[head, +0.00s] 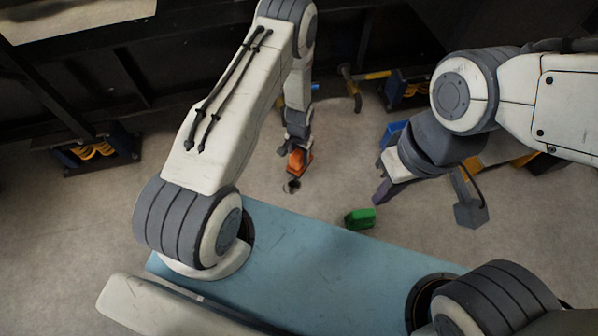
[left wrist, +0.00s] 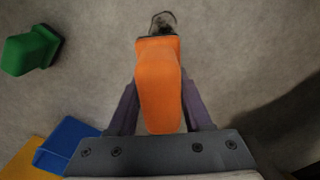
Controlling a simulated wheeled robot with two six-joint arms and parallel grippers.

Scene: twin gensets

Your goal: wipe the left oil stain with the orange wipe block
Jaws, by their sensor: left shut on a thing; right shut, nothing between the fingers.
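The orange wipe block (head: 299,160) is held by my left gripper (head: 296,148), close over the grey floor. In the left wrist view the block (left wrist: 159,85) sits between the two fingers (left wrist: 159,108), which are shut on it. A small dark oil stain (head: 292,186) lies on the floor just in front of the block. It also shows at the block's far end in the left wrist view (left wrist: 164,20), partly hidden by the block. I cannot tell whether the block touches the floor. My right gripper (head: 381,190) is shut and empty, to the right of the block.
A green block (head: 360,218) stands on the floor right of the stain. A blue container (head: 394,133) is behind my right gripper, with yellow beside it in the left wrist view (left wrist: 22,164). Dark machine frames with yellow parts (head: 95,151) line the back.

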